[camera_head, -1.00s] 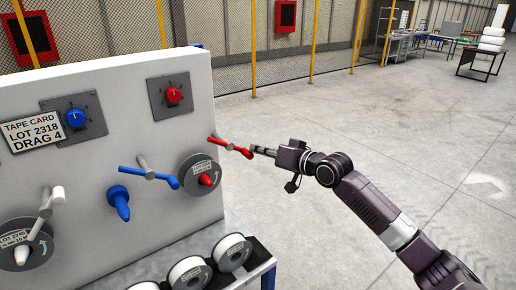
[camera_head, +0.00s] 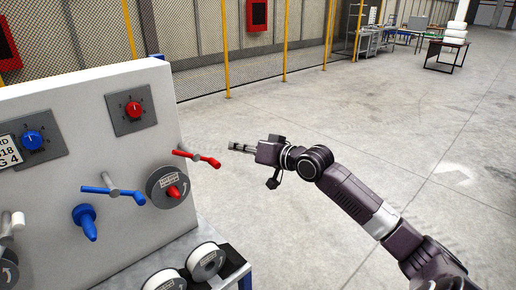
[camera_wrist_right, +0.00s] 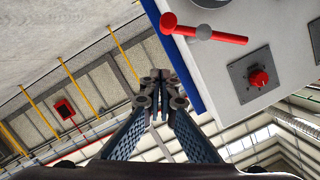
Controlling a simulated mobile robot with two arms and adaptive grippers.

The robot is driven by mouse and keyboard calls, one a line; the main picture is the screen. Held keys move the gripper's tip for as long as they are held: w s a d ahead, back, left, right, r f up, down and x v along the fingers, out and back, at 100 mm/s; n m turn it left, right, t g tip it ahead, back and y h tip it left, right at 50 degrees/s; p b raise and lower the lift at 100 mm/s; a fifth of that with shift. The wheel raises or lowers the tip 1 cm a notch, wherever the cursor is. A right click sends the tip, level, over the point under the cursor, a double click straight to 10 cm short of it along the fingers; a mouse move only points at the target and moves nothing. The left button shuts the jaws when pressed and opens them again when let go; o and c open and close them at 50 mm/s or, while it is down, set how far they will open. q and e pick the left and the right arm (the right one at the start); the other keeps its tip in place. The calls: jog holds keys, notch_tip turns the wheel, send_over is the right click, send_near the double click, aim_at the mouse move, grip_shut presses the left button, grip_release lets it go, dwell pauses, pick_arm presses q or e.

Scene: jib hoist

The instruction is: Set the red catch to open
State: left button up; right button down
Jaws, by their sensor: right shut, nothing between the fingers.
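The red catch (camera_head: 208,161) is a red lever bar on a pale pivot at the right edge of the grey panel. Its thicker end points right and slightly down, past the panel's edge. In the wrist view the red catch (camera_wrist_right: 218,37) lies at the top right, beyond the fingers. My right gripper (camera_head: 232,147) is shut and empty, just right of and slightly above the catch's thick end in the picture, with a small gap between. Its closed fingers (camera_wrist_right: 160,92) show in the wrist view. My left gripper is not in view.
Spools (camera_head: 206,262) stand below. Open concrete floor (camera_head: 330,120) lies to the right.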

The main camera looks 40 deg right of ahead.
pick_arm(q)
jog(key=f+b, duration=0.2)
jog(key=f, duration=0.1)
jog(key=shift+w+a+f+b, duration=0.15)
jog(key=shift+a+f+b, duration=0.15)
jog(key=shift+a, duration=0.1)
pick_arm(e)
jog(key=a+v, duration=0.1)
jog(key=v, duration=0.6)
jog(key=shift+s, duration=0.25)
jog(key=shift+d, duration=0.1)
